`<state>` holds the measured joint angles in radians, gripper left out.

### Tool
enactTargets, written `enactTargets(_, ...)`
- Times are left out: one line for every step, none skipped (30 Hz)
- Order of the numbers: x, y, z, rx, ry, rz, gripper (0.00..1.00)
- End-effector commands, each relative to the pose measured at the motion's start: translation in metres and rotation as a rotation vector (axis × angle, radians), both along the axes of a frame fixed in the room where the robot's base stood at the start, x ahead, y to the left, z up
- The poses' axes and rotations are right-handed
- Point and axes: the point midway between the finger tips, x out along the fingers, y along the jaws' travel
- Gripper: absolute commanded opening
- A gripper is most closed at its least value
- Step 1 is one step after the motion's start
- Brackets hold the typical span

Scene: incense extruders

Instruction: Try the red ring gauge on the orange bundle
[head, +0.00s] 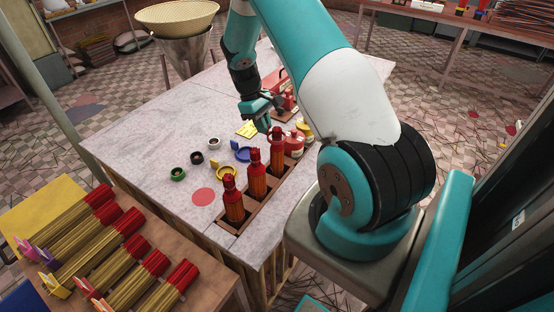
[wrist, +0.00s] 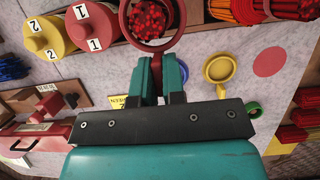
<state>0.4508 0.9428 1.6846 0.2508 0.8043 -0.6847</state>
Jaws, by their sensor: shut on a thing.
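My gripper (head: 266,122) is shut on the handle of the red ring gauge (wrist: 181,22). In the wrist view my fingers (wrist: 161,78) pinch it, and its ring extends toward the top edge. A bundle with dark red tips (wrist: 148,20) shows inside the ring's opening. I cannot tell whether the ring is around this bundle or just above it. In the head view three upright bundles with orange-red sticks stand in a wooden rack: near (head: 234,203), middle (head: 257,178) and far (head: 278,153). My gripper is beside the far one's top.
Numbered red (wrist: 93,28) and yellow (wrist: 45,35) pieces stand close to the held ring. More bundles (head: 110,265) lie at lower left.

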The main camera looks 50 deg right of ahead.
Motion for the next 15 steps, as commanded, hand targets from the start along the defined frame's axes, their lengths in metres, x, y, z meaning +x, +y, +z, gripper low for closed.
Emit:
enactTargets(0.000,0.000,0.006,0.000,0.000,0.000,0.00)
enactTargets(0.000,0.000,0.008,0.000,0.000,0.000,0.00)
enactTargets(0.000,0.000,0.010,0.000,0.000,0.000,0.00)
enactTargets(0.000,0.000,0.012,0.000,0.000,0.000,0.00)
enactTargets(0.000,0.000,0.014,-0.001,-0.001,0.000,0.00)
enactTargets(0.000,0.000,0.017,-0.001,-0.001,0.000,0.00)
enactTargets(0.000,0.000,0.019,-0.001,-0.001,0.000,0.00)
enactTargets(0.000,0.000,0.021,-0.001,-0.001,0.000,0.00)
enactTargets(0.000,0.000,0.023,-0.001,-0.001,0.000,0.00)
enactTargets(0.000,0.000,0.025,-0.001,-0.001,0.000,0.00)
enactTargets(0.000,0.000,0.027,-0.001,-0.001,0.000,0.00)
enactTargets(0.000,0.000,0.030,-0.001,-0.001,0.000,0.00)
enactTargets(0.000,0.000,0.032,-0.001,-0.001,0.000,0.00)
enactTargets(0.000,0.000,0.033,-0.001,-0.001,0.000,0.00)
enactTargets(0.000,0.000,0.036,0.000,0.000,0.000,0.00)
